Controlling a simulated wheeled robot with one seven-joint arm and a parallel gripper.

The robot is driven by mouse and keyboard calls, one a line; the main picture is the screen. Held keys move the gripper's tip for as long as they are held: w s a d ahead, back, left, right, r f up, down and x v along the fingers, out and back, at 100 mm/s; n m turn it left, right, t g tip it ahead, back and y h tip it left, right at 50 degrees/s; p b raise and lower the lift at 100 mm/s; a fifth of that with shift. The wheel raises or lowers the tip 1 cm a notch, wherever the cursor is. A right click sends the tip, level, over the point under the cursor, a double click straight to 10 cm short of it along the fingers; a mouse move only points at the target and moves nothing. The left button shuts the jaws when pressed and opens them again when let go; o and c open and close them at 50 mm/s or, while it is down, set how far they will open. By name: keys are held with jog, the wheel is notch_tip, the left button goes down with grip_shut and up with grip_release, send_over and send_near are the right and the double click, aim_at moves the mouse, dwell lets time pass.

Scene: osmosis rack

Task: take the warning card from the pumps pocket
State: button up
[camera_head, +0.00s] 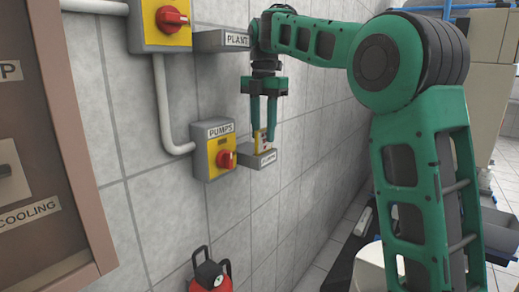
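The warning card (261,143) is a small yellow-orange piece standing in the grey wall pocket (263,160) just right of the PUMPS switch (215,150). The pocket's front label is too small to read surely. My gripper (264,134) points straight down from above the pocket. Its two green fingers are spaced apart, with the tips at the card's upper part, one on each side. I cannot tell whether they press on the card. The card's lower end is hidden in the pocket.
A second pocket labelled PLANT (222,41) sits higher, by another red-knobbed switch (165,22) and close to my wrist. A brown-framed panel (75,130) fills the left. A red object with black handles (210,272) stands below. Wall between is clear.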

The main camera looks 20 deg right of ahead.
aim_at(263, 146)
jog(key=shift+s+f, duration=0.1)
jog(key=shift+f, duration=1.35)
grip_shut()
jog(key=shift+r, duration=0.15)
